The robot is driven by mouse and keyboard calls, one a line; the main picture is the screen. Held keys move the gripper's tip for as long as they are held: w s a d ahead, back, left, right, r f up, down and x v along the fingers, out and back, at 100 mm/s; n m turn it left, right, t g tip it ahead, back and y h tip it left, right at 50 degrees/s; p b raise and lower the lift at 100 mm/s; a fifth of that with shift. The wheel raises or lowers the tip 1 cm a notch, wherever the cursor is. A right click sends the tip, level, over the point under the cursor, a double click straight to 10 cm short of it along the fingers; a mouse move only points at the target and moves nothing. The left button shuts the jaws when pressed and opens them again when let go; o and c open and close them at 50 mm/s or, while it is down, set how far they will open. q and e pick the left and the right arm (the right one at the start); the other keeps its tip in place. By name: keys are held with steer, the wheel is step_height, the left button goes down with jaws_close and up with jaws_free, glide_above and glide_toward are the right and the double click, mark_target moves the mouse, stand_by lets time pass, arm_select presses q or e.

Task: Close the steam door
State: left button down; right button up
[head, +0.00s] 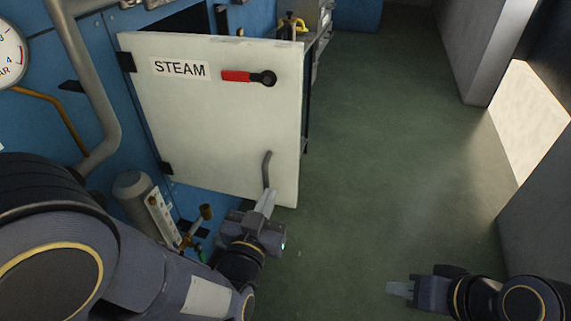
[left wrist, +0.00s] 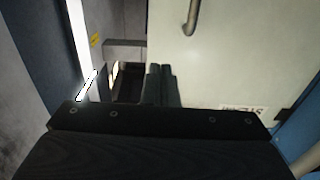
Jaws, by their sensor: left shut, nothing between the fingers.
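The white steam door (head: 215,125) stands ajar from the blue machine, hinged on its left, with a dark opening behind its top edge. It carries a STEAM label (head: 180,69), a red lever (head: 236,76) and a grey bar handle (head: 267,168) near its lower right corner. My left gripper (head: 266,200) is shut and empty, its fingertips just below the handle in the head view; contact with the door cannot be told. In the left wrist view the shut fingers (left wrist: 160,82) overlap the door's edge, with the handle (left wrist: 191,17) above. My right gripper (head: 399,288) hangs over the floor, away from the door.
A grey pipe (head: 88,90) and a gauge (head: 8,55) are at the left. A grey cylinder (head: 132,187) and a brass valve (head: 205,212) sit below the door, close to my left arm. The green floor (head: 390,150) is clear to the right; grey walls bound it.

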mark_target(288, 150)
arm_select(q)
steer(key=x, duration=1.3)
steer(key=shift+p, duration=0.4)
steer(key=shift+w, duration=0.15)
